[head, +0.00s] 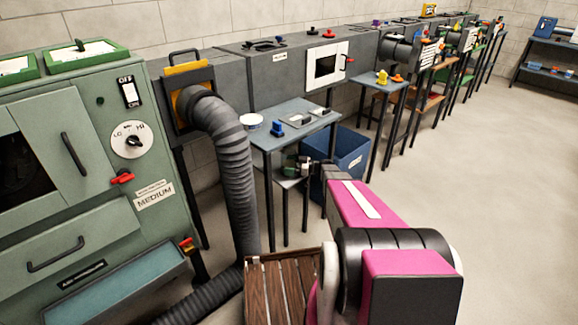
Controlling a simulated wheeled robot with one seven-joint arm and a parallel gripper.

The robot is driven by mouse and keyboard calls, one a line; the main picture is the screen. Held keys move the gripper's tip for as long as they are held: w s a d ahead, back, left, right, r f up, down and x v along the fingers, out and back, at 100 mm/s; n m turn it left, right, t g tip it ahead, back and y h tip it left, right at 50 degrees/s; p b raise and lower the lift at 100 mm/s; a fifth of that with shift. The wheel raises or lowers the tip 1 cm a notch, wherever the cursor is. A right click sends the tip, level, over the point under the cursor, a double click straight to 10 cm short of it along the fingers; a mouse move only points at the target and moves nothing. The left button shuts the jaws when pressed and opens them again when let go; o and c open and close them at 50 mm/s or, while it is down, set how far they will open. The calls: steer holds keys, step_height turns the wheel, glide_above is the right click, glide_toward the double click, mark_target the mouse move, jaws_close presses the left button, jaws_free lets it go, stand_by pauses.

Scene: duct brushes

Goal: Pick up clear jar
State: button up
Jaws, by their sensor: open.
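My magenta and black arm reaches away from me. My gripper (303,164) is small and dark at its far end, at the edge of a low stool (288,183) beneath a small grey table. It is open. A small greenish, glassy-looking object (290,161) is on the stool, just left of the gripper; it may be the clear jar, but it is too small and dark to be sure. I cannot tell whether the gripper touches it or is around it.
The small table (265,140) above holds a white round container (250,121), a blue object (277,128) and grey trays (300,120). A blue bin (350,150) stands right of the stool. A black hose (228,150) and green machine (90,150) are left. Floor at right is clear.

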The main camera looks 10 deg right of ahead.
steer(key=c, duration=0.8)
